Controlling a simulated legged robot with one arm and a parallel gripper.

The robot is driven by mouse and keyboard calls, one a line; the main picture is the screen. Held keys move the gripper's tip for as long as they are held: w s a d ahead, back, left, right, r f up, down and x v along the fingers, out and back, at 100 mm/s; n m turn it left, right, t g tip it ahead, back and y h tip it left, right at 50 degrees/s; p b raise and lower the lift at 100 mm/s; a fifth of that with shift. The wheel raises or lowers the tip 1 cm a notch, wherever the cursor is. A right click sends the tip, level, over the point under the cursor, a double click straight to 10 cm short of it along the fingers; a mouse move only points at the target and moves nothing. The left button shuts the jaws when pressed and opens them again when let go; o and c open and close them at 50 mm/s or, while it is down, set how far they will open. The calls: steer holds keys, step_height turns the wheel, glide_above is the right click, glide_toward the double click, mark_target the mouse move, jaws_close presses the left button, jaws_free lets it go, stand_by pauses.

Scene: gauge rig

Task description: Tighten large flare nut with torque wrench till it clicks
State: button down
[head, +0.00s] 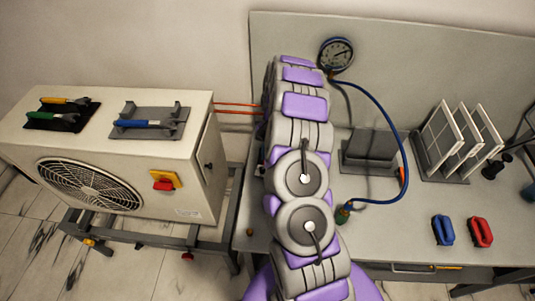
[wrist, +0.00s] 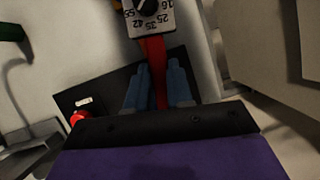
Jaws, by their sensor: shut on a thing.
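My gripper (wrist: 157,70) shows in the wrist view with its two blue-grey fingers shut on the red handle of the torque wrench (wrist: 153,52). The wrench's pale head carries a printed number scale, including 25, 35, 42 and 55, and runs out of the top of that view. In the head view my own arm hides the gripper and the wrench. Two copper pipes (head: 237,107) run from the outdoor unit to behind my arm. I cannot make out the large flare nut in either view.
The white outdoor unit (head: 120,165) stands left, bearing a blue-handled tool (head: 146,124) on a grey holder and green and orange tools.

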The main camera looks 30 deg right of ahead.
steer(key=shift+w+d, duration=0.25)
steer(key=shift+w, duration=0.1)
steer(key=shift+s+a, duration=0.3)
steer(key=shift+s, duration=0.15)
steer(key=shift+s+a+p, duration=0.7)
steer(key=shift+s+a, duration=0.65)
steer(key=shift+a, duration=0.15)
steer(key=shift+r, duration=0.15)
steer(key=shift+r+p, duration=0.9)
steer(key=shift+r, duration=1.3)
